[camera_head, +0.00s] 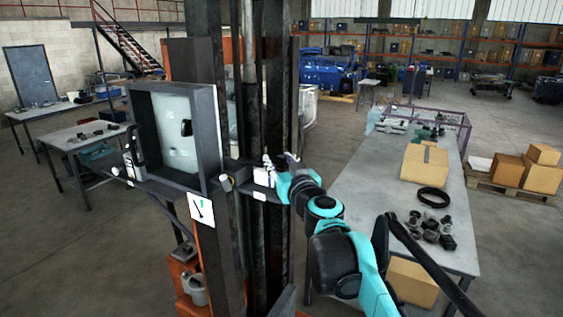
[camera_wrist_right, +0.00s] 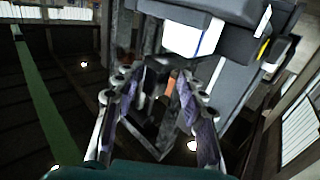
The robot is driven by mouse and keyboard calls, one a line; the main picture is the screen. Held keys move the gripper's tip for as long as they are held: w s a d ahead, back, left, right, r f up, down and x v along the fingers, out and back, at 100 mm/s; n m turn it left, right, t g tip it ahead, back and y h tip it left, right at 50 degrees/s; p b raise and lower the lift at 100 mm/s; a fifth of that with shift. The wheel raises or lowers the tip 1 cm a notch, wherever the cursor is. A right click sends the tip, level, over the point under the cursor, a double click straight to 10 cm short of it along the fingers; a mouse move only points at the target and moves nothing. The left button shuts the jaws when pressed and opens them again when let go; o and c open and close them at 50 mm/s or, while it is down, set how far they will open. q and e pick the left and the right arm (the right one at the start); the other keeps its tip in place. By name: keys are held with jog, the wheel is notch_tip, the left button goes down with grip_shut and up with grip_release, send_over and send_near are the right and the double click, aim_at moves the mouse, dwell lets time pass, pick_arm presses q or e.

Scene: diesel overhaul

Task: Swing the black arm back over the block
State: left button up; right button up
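A dark horizontal arm (camera_head: 170,183) crosses in front of the tall dark column; I cannot tell for sure that it is the task's black arm. My right gripper (camera_head: 280,162) is at the column, beside a small white-and-dark fitting (camera_head: 262,180) to the right of the screen. In the right wrist view my right gripper (camera_wrist_right: 158,80) has its two fingers apart, with dark metal and an orange strip behind the gap. No held thing shows between them. The block cannot be made out clearly. My left gripper is not in view.
A framed screen (camera_head: 180,130) and a dial plate (camera_head: 202,209) are at the column. A grey workbench (camera_head: 365,185) on the right bears a cardboard box (camera_head: 425,163), a black ring (camera_head: 433,197) and dark parts (camera_head: 432,230). Open floor (camera_head: 70,240) lies at the left.

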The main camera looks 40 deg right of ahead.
jog(key=shift+s, duration=0.35)
jog(key=v, duration=1.1)
jog(key=shift+a, duration=0.2)
jog(key=shift+s, duration=0.1)
jog(key=a+f+n+g+y+b, duration=0.15)
jog(key=a+f+b, duration=0.4)
jog(key=f, duration=0.55)
jog(key=w+a+f+n+g+y+b, duration=0.1)
jog(key=a+f+y+b, duration=0.2)
jog(key=a+f+b, duration=0.55)
jog(key=a+f+n+g+y+b, duration=0.1)
jog(key=a+f+n+y+b, duration=0.2)
jog(key=f, duration=1.1)
jog(key=s+f+g+b, duration=0.2)
jog(key=f+b, duration=0.4)
jog(key=f, duration=0.5)
jog(key=s+f+m+g+h+b, duration=0.1)
jog(key=f+b, duration=0.5)
jog(key=f, duration=0.6)
jog(key=s+a+f+m+g+h+b, duration=0.1)
jog(key=s+f+g+b, duration=0.2)
jog(key=f, duration=0.8)
jog(key=s+b, duration=0.2)
jog(key=b, duration=0.1)
jog(key=shift+s+f+g, duration=0.35)
